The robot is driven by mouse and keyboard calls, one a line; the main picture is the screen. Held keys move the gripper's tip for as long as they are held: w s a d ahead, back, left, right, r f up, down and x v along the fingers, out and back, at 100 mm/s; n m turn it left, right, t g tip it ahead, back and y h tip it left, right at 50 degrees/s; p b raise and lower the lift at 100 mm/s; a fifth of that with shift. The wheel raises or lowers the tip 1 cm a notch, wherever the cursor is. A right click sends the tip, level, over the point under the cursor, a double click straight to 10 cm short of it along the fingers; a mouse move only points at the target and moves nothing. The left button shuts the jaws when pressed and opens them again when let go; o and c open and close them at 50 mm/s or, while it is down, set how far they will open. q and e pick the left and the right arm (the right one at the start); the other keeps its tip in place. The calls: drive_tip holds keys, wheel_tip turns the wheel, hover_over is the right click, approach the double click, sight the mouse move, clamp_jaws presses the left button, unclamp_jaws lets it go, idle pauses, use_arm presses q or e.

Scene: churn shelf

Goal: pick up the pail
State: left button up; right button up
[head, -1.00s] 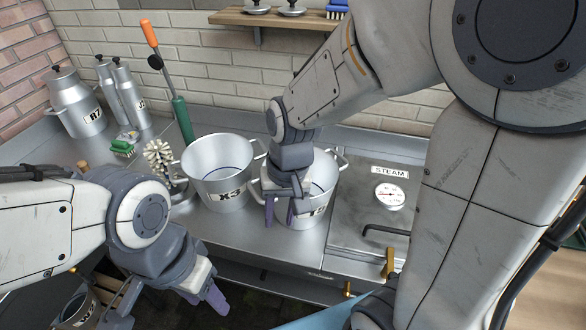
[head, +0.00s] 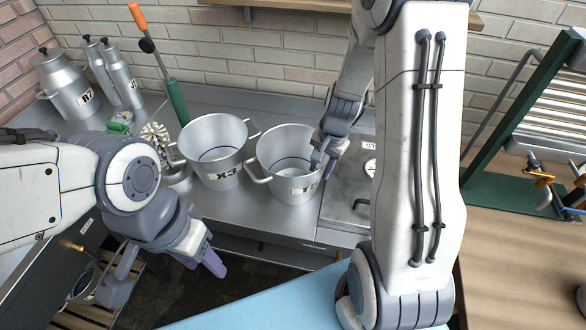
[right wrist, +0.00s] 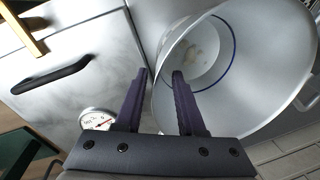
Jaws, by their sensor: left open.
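Two metal pails stand side by side on the steel counter. The left pail (head: 222,177) is labelled X3. The right pail (head: 275,185) has a label partly hard to read; its wide mouth shows in the right wrist view (right wrist: 265,95). My right gripper (head: 322,166) is at the right pail's right rim, pointing down. In the right wrist view my right gripper (right wrist: 162,75) is open, with the pail's rim between its fingers, one finger outside and one over the inside. My left gripper (head: 165,285) is open and empty, in front of the counter edge.
A green-and-orange lever (head: 177,100), a brush (head: 155,135) and a churn labelled R7 (head: 66,90) stand on the counter's left. A steel panel with a gauge (right wrist: 98,119) and black handle (right wrist: 50,75) lies beside the right pail. Another pail (head: 84,283) sits low at left.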

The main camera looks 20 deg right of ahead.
sight(318, 176)
drive_tip(key=f, duration=0.4)
drive_tip(key=shift+w+a+f, duration=0.1)
drive_tip(key=shift+w, duration=0.25)
clamp_jaws()
idle(1.1)
